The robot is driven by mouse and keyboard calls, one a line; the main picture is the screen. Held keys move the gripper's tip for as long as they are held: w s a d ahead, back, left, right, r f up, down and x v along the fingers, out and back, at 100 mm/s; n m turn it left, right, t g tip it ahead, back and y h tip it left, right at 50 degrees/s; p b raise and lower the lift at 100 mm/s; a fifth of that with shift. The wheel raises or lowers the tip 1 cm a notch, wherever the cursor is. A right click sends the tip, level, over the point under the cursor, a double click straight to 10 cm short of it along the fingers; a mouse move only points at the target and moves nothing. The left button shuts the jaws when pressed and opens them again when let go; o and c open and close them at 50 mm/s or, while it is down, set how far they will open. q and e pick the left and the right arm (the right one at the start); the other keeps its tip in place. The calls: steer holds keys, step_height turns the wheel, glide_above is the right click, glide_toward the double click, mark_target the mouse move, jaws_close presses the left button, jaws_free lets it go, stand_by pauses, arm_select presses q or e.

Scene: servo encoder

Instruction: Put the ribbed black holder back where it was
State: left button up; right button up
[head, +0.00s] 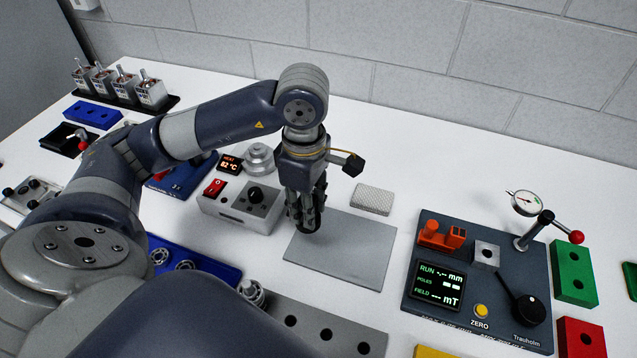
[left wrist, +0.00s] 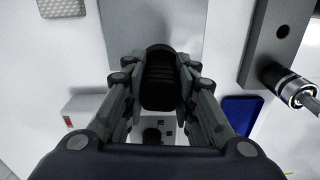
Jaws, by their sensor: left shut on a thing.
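The ribbed black holder (left wrist: 160,82) is between the fingers of my left gripper (left wrist: 158,88), seen in the left wrist view. In the head view my left gripper (head: 306,222) points down over the left edge of a grey mat (head: 345,250). The holder is mostly hidden by the fingers there, with only its dark lower end showing. I cannot tell whether it touches the mat. My right gripper is not in view.
A control box (head: 240,210) with a red switch stands just left of my left gripper. A ribbed white pad (head: 373,199) lies behind the mat. A grey bar with holes (head: 325,330) lies in front. A dark gauge station (head: 470,310) stands at right. The mat's right part is clear.

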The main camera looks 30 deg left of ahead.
arm_select(q)
steer(key=shift+w+a+f+n, duration=0.15)
steer(key=shift+a+n, duration=0.05)
steer(key=shift+n, duration=0.2)
steer(key=w, duration=0.1)
steer(key=w+a+p, duration=0.1)
steer(key=w+a, duration=0.1)
steer(key=w, duration=0.1)
steer(key=shift+p, duration=0.35)
steer(key=w+a+p, duration=0.1)
steer(key=w, duration=0.2)
steer(key=w+a+f+p, duration=0.1)
steer(key=w+a, duration=0.1)
steer(key=w, duration=0.1)
steer(key=w+a+p, duration=0.1)
steer(key=w, duration=0.3)
steer(key=shift+a+f, duration=0.15)
steer(key=shift+a, duration=0.2)
steer(key=shift+w+a, duration=0.1)
steer(key=shift+w, duration=0.05)
step_height(320, 180, down, 3)
steer(key=shift+f+p, duration=0.2)
steer(key=shift+p, duration=0.75)
steer(key=shift+f+b, duration=0.3)
steer(key=o, duration=1.1)
steer(key=shift+c, duration=0.2)
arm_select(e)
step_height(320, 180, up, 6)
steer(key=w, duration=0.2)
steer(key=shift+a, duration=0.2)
